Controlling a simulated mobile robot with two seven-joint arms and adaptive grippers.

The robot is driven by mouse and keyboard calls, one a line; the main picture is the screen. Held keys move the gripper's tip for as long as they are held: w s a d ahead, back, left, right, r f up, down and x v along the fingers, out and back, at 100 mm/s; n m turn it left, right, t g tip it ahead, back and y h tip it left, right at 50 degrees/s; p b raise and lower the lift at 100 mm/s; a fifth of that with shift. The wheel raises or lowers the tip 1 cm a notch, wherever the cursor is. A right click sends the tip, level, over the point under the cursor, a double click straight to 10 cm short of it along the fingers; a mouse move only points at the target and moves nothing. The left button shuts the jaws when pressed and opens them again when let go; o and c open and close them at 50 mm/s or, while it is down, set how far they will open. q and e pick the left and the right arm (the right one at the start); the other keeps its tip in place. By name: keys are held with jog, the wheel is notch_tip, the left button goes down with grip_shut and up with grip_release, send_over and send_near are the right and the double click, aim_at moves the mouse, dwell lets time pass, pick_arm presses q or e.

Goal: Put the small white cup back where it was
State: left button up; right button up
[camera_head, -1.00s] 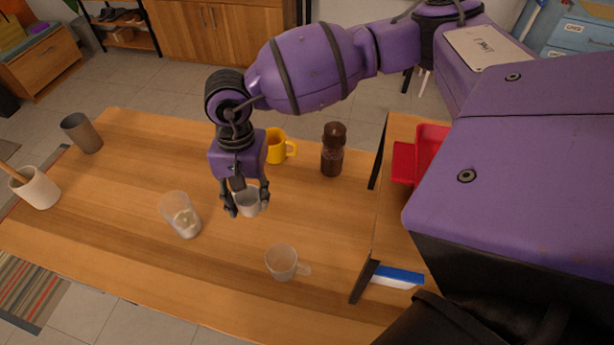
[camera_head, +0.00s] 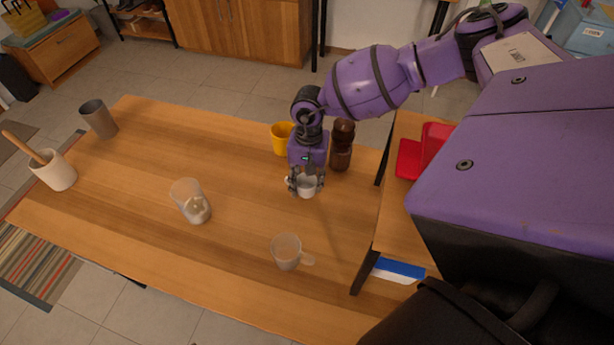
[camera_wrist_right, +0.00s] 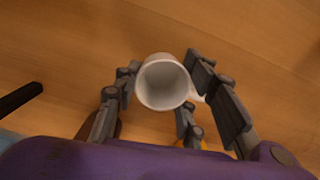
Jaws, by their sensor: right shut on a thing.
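The small white cup (camera_head: 306,186) is between the fingers of my right gripper (camera_head: 305,182), over the wooden table (camera_head: 240,240). In the right wrist view I look into the open mouth of the cup (camera_wrist_right: 163,82), with the fingers of my right gripper (camera_wrist_right: 165,95) on either side of it. The cup appears empty. My right gripper is shut on it; whether the cup touches the table I cannot tell. My left gripper does not show.
A yellow mug (camera_head: 281,138) and a dark brown bottle (camera_head: 342,146) stand close behind the gripper. A clear mug (camera_head: 287,252) and a glass (camera_head: 190,202) stand nearer the front. A grey cup (camera_head: 98,118) and a white pot (camera_head: 54,171) stand at left.

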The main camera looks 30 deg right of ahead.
aim_at(308, 187)
jog(key=shift+a+f, duration=0.15)
jog(key=shift+f, duration=0.9)
jog(key=shift+f, duration=0.1)
jog(key=shift+f, duration=0.15)
jog(key=o, duration=1.2)
notch_tip(308, 187, up, 12)
jog(key=shift+w+d+r+b, duration=0.25)
jog(key=shift+w+d+b, duration=0.1)
jog(key=shift+w+d, duration=0.1)
